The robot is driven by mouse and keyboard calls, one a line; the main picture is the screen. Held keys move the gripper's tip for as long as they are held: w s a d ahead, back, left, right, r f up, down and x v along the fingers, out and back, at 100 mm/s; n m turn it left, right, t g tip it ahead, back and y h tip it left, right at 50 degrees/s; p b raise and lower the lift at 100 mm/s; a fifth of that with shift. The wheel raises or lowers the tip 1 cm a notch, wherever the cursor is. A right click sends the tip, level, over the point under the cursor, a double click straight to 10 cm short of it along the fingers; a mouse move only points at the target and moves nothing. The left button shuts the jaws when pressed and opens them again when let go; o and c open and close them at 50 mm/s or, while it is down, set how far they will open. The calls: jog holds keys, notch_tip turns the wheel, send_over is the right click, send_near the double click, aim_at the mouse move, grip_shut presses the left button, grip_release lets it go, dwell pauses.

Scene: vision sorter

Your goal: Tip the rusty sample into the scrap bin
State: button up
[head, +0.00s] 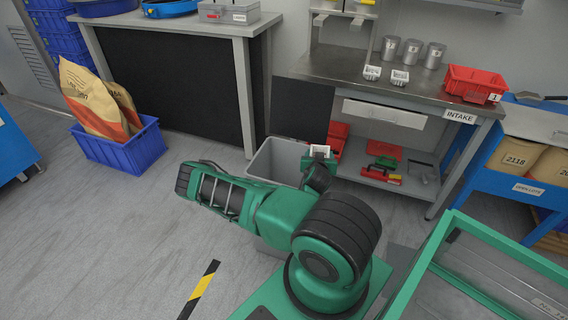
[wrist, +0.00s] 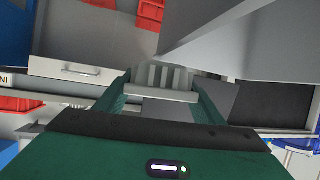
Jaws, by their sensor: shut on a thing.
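My gripper (head: 319,158) is shut on a small white holder (head: 320,149) over the right part of an open grey bin (head: 270,155). In the wrist view the ribbed pale holder (wrist: 166,78) sits between my two green fingers (wrist: 163,100). It seems tilted, but its contents are hidden, so I cannot tell whether the rusty sample is in it. The bin stands on the floor, and its grey wall (wrist: 235,40) fills the upper right of the wrist view. No scrap label is readable, and the bin's inside is mostly hidden.
A dark upright panel (head: 302,108) stands behind the bin. The intake bench (head: 335,68) holds two small white holders (head: 400,77), several metal cans and a red crate (head: 474,84). A blue crate with sacks (head: 122,148) is left.

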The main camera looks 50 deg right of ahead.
jog(key=shift+w+a+r, duration=0.1)
jog(key=shift+r, duration=0.05)
jog(key=shift+w+a+r+n+g, duration=0.2)
jog(key=shift+w+a+n+g, duration=0.1)
jog(key=shift+a+n, duration=0.1)
jog(key=w+a+n+g+h, duration=0.1)
jog(key=w, duration=0.1)
jog(key=w+a+f+n, duration=0.1)
jog(key=n, duration=0.1)
jog(key=shift+w+a+f+g+h, duration=0.2)
jog(key=shift+w+g+h, duration=0.15)
jog(key=shift+g+h, duration=0.05)
jog(key=shift+w+a+r+n, duration=0.1)
jog(key=shift+w+a+n, duration=0.2)
jog(key=shift+n, duration=0.2)
jog(key=shift+w+a+r+n+h, duration=0.15)
jog(key=shift+w+r+n+h, duration=0.2)
jog(key=shift+n, duration=0.25)
dwell(0.3)
jog(key=shift+w+a+r+n+g+h, duration=0.1)
jog(key=shift+w+r+n+g+h, duration=0.15)
jog(key=shift+n+h, duration=0.3)
jog(key=shift+w+a+r+n+g+h, duration=0.15)
jog(key=shift+n+g+h, duration=0.2)
jog(key=shift+n, duration=0.4)
dwell(1.1)
jog(key=shift+w+a+r+n+h+p, duration=0.1)
jog(key=shift+r+n+h+p, duration=0.2)
jog(key=shift+r+n, duration=0.5)
dwell(0.5)
